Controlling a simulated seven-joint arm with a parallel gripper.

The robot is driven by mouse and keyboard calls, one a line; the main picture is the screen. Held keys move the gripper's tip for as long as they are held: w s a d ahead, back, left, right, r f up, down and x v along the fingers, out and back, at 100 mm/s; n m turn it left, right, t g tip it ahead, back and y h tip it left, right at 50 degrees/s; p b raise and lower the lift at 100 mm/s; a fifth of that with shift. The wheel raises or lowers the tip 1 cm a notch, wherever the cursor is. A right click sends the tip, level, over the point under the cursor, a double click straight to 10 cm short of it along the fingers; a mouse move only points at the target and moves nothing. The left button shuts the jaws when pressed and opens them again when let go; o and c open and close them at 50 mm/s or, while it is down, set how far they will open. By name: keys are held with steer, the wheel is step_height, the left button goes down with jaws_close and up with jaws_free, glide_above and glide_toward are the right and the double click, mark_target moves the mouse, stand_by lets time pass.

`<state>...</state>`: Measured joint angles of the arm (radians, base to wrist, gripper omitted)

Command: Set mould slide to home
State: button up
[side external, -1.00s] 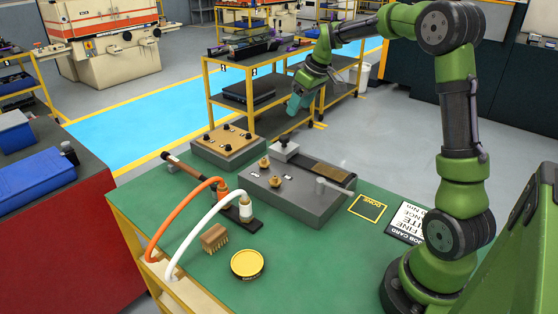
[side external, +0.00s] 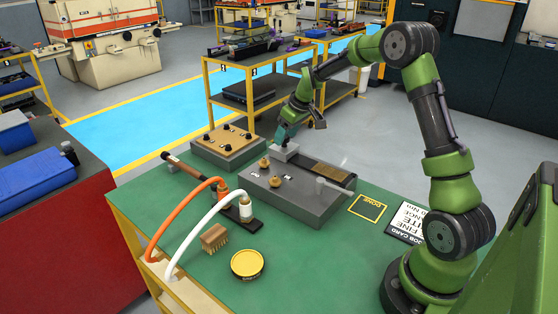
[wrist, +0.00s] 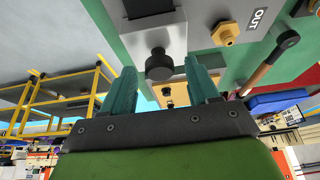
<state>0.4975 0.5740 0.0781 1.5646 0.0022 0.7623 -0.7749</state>
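The mould slide is a light grey block (side external: 285,151) at the back end of the channel in the dark grey mould unit (side external: 318,208). Its black knob (wrist: 159,66) shows in the wrist view, beyond and between my fingertips. My gripper (side external: 284,135) is just above the block, pointing down; in the wrist view its two teal fingers (wrist: 163,75) are wide apart and empty. The fingers hide the knob in the side view, and I cannot tell how deep it sits between them.
Two brass knobs (side external: 269,170) stand on the unit; the wrist view shows an OUT label (wrist: 260,18). A wood-topped block with black knobs (side external: 226,141) is behind left. Hoses, a brush (side external: 214,237) and a yellow tin (side external: 247,264) are in front.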

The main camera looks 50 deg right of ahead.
jaws_close()
steer(key=s, duration=1.8)
steer(key=shift+s, duration=0.3)
jaws_free()
steer(key=v, duration=1.7)
steer(key=shift+w, duration=0.1)
